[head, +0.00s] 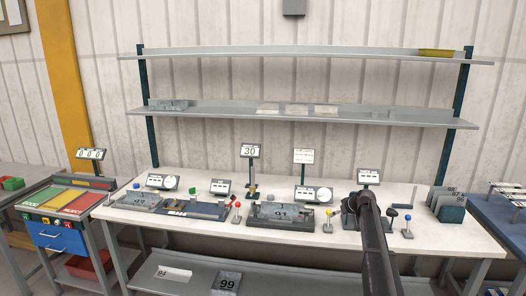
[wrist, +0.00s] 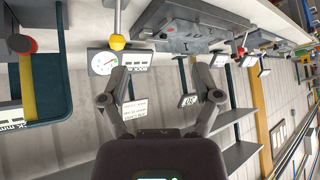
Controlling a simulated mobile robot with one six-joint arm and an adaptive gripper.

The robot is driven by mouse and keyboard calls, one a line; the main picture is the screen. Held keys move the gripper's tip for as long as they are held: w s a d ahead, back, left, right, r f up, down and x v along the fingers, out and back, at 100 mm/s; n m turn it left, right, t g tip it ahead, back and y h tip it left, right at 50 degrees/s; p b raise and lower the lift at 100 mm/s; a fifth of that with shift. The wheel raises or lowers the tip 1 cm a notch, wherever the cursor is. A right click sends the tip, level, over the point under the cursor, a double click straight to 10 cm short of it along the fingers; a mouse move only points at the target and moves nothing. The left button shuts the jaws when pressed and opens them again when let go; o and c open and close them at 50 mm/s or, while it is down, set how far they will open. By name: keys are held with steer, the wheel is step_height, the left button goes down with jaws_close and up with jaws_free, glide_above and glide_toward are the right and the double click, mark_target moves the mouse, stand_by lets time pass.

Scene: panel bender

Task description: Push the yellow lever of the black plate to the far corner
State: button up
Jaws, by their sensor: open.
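A yellow-knobbed lever (head: 327,214) stands near the front of the white bench, right of a grey fixture (head: 282,222). The yellow knob (wrist: 117,42) also shows in the wrist view, beyond and left of the gap between my fingers, with no visible contact. My gripper (wrist: 163,82) is open, with nothing between its fingertips. In the head view my dark arm reaches over the bench right of the yellow lever and hides part of it. I cannot clearly make out a black plate under the lever.
A red-knobbed lever (head: 237,205) and a blue-knobbed lever (head: 407,219) stand along the bench front. Small display signs (head: 250,151) and a gauge card (head: 325,195) stand behind. Grey dividers (head: 447,200) are at the right. Two shelves (head: 300,113) run above; bare bench lies between fixtures.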

steer(key=s+a+f+m+g+h+b, duration=0.1)
steer(key=s+a+f, duration=0.4)
steer(key=s, duration=1)
steer(key=s+a+f+m+g+h+b, duration=0.2)
steer(key=s+a+f+b, duration=0.3)
steer(key=s, duration=1.1)
steer(key=s+a+f+m+g+h+b, duration=0.1)
steer(key=s+a+f+g+b, duration=0.2)
steer(key=s, duration=1.2)
steer(key=a+f+g, duration=0.1)
steer(key=a, duration=0.2)
steer(key=shift+s+a+f+m+h+b, duration=0.15)
steer(key=shift+s+f+m+h+b, duration=0.15)
steer(key=shift+s+f+b, duration=0.1)
